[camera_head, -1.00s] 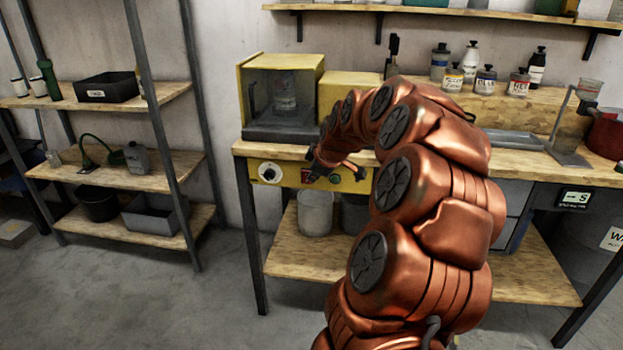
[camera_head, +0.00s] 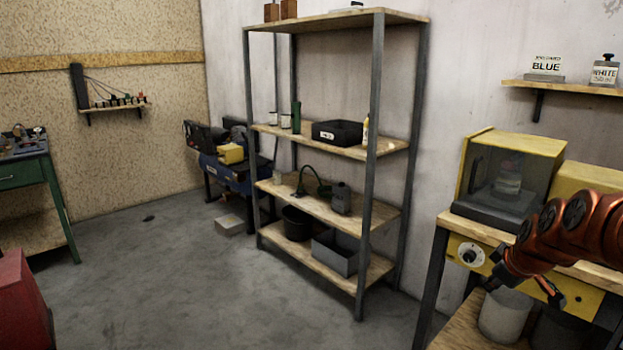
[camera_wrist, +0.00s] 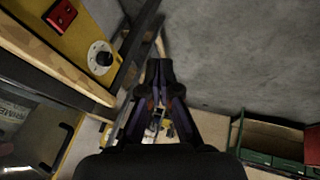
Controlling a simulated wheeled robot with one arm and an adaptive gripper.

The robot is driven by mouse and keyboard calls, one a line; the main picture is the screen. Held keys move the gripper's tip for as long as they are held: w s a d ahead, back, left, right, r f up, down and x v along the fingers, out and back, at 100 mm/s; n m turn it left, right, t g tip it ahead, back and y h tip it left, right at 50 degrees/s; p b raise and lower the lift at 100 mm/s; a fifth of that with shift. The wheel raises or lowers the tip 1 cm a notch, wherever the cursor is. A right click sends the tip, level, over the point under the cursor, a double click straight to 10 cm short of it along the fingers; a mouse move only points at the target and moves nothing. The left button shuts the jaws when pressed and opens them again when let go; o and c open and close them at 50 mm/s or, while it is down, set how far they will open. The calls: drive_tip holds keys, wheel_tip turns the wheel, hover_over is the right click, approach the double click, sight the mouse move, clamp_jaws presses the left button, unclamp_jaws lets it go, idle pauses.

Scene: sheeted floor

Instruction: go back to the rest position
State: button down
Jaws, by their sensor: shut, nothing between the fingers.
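My copper-coloured arm enters the head view from the right edge. My gripper (camera_head: 493,282) is dark and small there, in front of the bench's yellow control panel; whether it touches the panel cannot be told. In the wrist view my gripper (camera_wrist: 159,70) points away from the camera with its fingertips together and nothing held. The bench's dial (camera_wrist: 101,57) and red switch (camera_wrist: 61,15) lie to its left there, apart from the fingers.
The yellow-framed glass box (camera_head: 512,180) stands on the bench, with a pale bucket (camera_head: 505,315) below. A metal shelf unit (camera_head: 376,200) stands left of the bench. A red cabinet (camera_head: 22,300) is at lower left. Grey floor (camera_head: 170,265) between is clear.

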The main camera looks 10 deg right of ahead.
drive_tip(key=s+a+f+g+y, duration=0.1)
drive_tip(key=s+a, duration=0.2)
drive_tip(key=a, duration=0.4)
drive_tip(key=s+a+f+m+g, duration=0.1)
drive_tip(key=s+a+g, duration=0.15)
drive_tip(key=a, duration=0.35)
drive_tip(key=s+a+f+y, duration=0.1)
drive_tip(key=s+a, duration=0.2)
drive_tip(key=a, duration=0.4)
drive_tip(key=s+a+f+m+g, duration=0.1)
drive_tip(key=s+a+g, duration=0.15)
drive_tip(key=s, duration=0.45)
drive_tip(key=s+a+f+m+g+h, duration=0.15)
drive_tip(key=s+a, duration=0.25)
drive_tip(key=s, duration=0.4)
drive_tip(key=s+a+f+m+g+y, duration=0.1)
drive_tip(key=s+a+m+g, duration=0.15)
drive_tip(key=s, duration=0.45)
wheel_tip(320, 180, up, 16)
drive_tip(key=t+p, duration=0.1)
drive_tip(key=p, duration=1.3)
drive_tip(key=shift+s+a+r+t+p, duration=0.2)
drive_tip(key=shift+s+a+t+p, duration=0.1)
drive_tip(key=shift+t+p, duration=0.1)
